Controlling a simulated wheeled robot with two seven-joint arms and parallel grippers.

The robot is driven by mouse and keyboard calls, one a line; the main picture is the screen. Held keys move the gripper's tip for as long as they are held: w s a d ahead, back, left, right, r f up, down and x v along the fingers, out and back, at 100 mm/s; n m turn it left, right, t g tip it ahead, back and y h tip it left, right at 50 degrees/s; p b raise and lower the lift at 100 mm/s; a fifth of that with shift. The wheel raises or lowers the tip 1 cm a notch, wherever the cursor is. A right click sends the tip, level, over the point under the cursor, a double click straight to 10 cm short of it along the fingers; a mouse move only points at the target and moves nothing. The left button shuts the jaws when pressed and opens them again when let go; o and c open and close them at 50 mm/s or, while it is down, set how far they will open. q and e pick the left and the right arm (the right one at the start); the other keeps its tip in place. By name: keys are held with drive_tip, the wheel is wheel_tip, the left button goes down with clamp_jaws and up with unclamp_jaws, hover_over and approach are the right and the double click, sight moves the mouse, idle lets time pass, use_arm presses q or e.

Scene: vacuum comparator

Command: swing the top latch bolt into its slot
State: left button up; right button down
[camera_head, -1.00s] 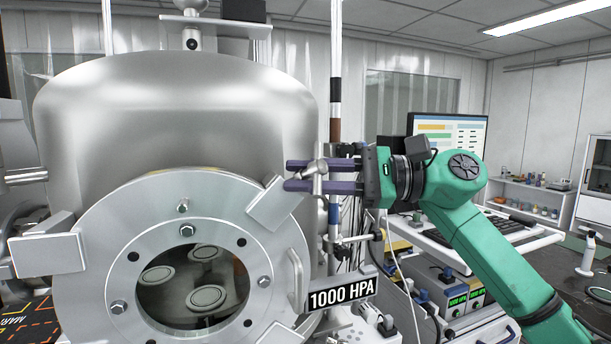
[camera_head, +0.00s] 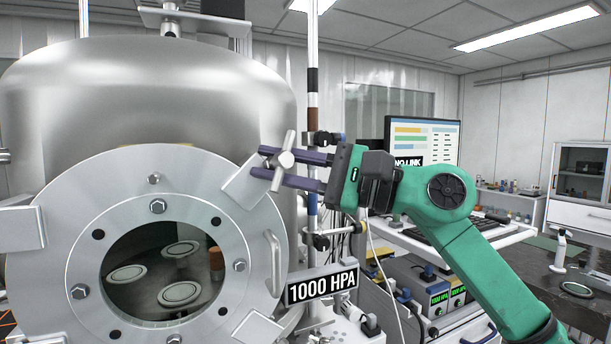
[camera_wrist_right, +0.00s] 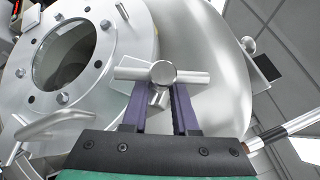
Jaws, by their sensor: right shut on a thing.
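The top latch bolt (camera_head: 286,160) is a metal rod with a round knob and a crossbar, at the upper right of the round chamber door (camera_head: 62,215). My right gripper (camera_head: 262,161) has its two purple fingers shut on the bolt. In the right wrist view, the bolt's knob and crossbar (camera_wrist_right: 190,77) stand across the fingertips (camera_wrist_right: 158,97), with the shaft between them. The square slotted lug (camera_head: 243,190) on the door rim is just left of and below the bolt. The slot itself is hidden, so I cannot tell whether the shaft is inside it. My left gripper is out of view.
A door handle (camera_head: 274,262) and a "1000 HPA" sign (camera_head: 322,287) are below the gripper. A striped vertical pole (camera_head: 313,120) stands close behind the fingers. A monitor (camera_head: 425,140) and cart are behind my right arm.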

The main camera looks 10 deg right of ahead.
drive_tip(key=shift+r, duration=0.1)
drive_tip(key=c, duration=0.9)
unclamp_jaws()
drive_tip(key=shift+a, duration=0.3)
drive_tip(key=b+v, duration=0.6)
drive_tip(key=v, duration=0.8)
drive_tip(key=shift+s+d+b, duration=0.1)
drive_tip(key=shift+d+b, duration=0.2)
